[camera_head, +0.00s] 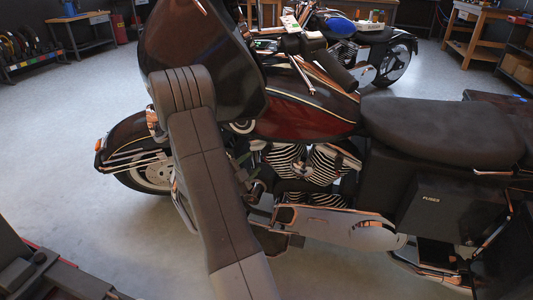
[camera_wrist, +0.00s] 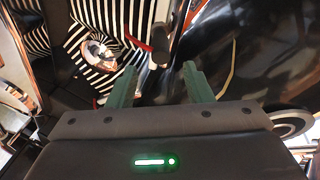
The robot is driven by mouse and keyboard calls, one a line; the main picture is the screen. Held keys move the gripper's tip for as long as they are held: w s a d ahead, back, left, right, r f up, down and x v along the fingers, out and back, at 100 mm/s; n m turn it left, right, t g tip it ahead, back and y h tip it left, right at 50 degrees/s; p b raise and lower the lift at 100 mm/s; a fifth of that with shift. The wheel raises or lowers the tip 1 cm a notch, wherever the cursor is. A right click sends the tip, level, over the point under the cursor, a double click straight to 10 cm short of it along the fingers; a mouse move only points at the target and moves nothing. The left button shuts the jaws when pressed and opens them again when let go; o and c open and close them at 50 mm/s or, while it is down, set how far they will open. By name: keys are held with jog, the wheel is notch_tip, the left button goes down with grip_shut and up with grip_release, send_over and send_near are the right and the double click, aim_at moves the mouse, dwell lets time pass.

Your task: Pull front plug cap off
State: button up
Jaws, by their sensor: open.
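A dark red motorcycle (camera_head: 305,118) stands side-on in the head view, with its striped, finned engine (camera_head: 295,160) low in the middle. In the wrist view the engine fins (camera_wrist: 85,22) fill the upper left. A small dark cylindrical part (camera_wrist: 160,45), which may be the front plug cap, stands at the right edge of the fins, beyond the gap between my fingers. My gripper (camera_wrist: 160,84) is open, with two green fingers apart and nothing between them. In the head view my arm partly hides the front of the engine, and I cannot make out the cap there.
A rounded chrome part (camera_wrist: 97,50) sits among the fins left of my fingers. The dark tank or body panel (camera_wrist: 255,50) is close on the right. The seat (camera_head: 440,130) and a box marked FUSES (camera_head: 445,208) are farther right. Grey floor (camera_head: 60,130) is clear at left.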

aim_at(262, 154)
jog(key=b+x, duration=0.1)
jog(key=x, duration=0.8)
jog(key=shift+w+d+b, duration=0.1)
jog(key=shift+b, duration=0.2)
grip_shut()
